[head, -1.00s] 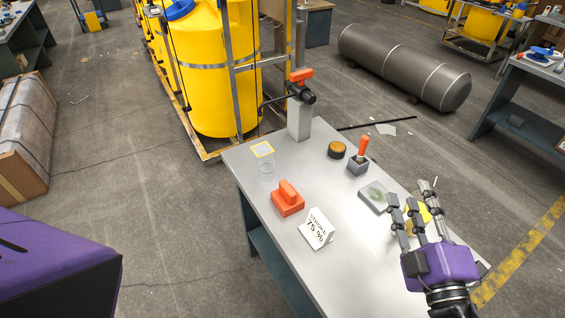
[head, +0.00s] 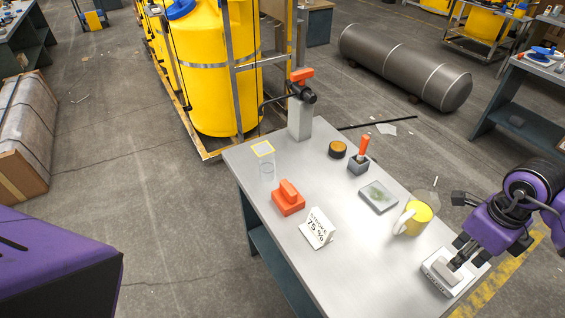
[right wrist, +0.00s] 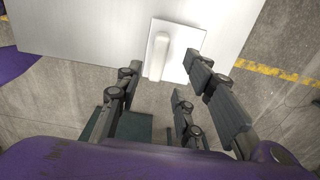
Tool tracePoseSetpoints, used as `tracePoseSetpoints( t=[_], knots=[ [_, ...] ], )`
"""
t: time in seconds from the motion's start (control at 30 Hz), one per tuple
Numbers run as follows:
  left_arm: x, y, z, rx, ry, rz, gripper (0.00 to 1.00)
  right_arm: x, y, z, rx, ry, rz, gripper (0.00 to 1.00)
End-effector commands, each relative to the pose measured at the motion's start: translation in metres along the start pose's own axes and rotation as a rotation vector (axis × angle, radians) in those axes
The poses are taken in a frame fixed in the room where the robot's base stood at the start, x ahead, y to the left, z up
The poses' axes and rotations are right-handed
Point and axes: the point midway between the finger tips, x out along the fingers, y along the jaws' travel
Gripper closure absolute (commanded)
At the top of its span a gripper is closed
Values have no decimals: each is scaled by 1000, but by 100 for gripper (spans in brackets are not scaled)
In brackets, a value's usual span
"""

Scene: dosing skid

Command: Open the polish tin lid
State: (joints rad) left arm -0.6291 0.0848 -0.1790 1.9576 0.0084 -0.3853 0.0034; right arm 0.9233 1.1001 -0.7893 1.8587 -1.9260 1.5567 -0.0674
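A small round tin (head: 337,150) with dark sides and an amber-brown top, which looks like the polish tin, stands on the far part of the steel bench. Its lid appears to be on; the seam is too small to make out. My right gripper (head: 458,232) is at the bench's near right corner, well away from the tin. Its fingers are spread and empty, beside and over a white block with a raised grip (head: 447,271). That block also shows beyond the open fingers (right wrist: 165,82) in the right wrist view. My left gripper is not in view.
A post with a black nozzle (head: 300,115) stands at the back.

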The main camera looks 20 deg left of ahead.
Motion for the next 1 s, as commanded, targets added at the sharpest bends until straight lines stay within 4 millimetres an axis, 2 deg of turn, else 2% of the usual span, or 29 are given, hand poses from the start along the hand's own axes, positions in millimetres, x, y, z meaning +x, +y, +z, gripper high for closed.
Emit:
tracePoseSetpoints(
  t=[0.1, 0.33, 0.5, 0.73, 1.0],
  knots=[
    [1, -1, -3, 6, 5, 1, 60, 22, 2, 0, 0, 0, 6, 65],
    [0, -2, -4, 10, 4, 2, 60, 54, 3, 1, -1, -2, 6, 65],
    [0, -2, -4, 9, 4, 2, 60, 63, 3, 1, -1, -4, 5, 65],
    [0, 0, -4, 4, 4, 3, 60, 64, 3, 1, -1, -4, 5, 65],
    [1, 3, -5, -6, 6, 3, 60, 64, 3, 1, -1, -4, 5, 99]
  ],
)
